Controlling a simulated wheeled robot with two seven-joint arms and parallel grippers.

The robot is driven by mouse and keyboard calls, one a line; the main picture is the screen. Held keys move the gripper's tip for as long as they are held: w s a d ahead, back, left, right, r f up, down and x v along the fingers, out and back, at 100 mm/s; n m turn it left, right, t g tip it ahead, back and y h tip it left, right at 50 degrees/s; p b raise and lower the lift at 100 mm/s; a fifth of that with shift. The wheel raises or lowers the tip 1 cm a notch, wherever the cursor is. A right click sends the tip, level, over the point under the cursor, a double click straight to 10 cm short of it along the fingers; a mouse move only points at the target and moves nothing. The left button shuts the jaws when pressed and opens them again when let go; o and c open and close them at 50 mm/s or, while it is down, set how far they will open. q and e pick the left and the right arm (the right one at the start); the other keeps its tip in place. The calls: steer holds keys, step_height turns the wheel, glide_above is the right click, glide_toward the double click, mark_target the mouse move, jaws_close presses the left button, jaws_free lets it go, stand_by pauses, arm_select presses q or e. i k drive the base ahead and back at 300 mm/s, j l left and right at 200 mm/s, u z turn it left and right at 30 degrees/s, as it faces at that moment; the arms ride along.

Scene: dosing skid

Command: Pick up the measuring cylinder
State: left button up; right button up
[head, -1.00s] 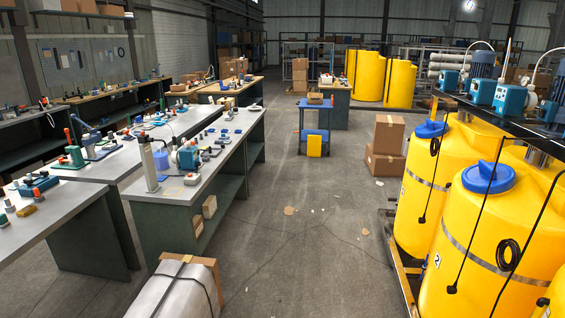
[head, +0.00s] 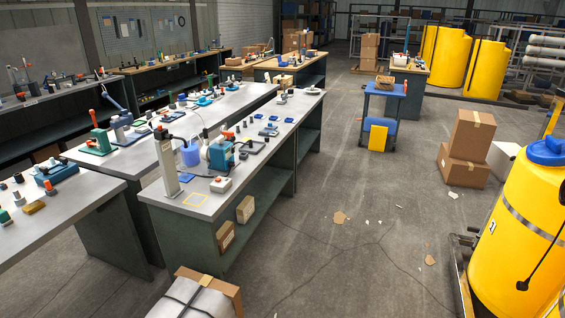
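I cannot make out a measuring cylinder for certain. On the near end of the middle bench (head: 226,187) stands a tall, upright grey column (head: 165,168) with a dark top. Just right of it is a small blue, see-through vessel (head: 191,154), and beside that a blue pump-like device (head: 221,153). Either the column or the vessel could be the cylinder; they are too small to tell. Neither of my grippers is in view.
A strapped grey bundle with a cardboard box (head: 222,288) lies on the floor before the bench. Yellow tanks (head: 518,235) stand at right, stacked cartons (head: 468,149) and a blue trolley (head: 380,113) farther back. The aisle floor between is open, with scattered scraps.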

mark_target(185, 178)
steer(key=i+u, duration=0.45)
steer(key=i+l+u, duration=0.2)
steer(key=u, duration=0.3)
steer(key=i+l+u, duration=0.1)
steer(key=i+l, duration=0.2)
steer(key=i+l+u, duration=0.1)
steer(key=i+l, duration=0.15)
steer(key=l, duration=0.2)
steer(key=i+l+u, duration=0.1)
steer(key=i+l, duration=0.2)
steer(key=l, duration=0.15)
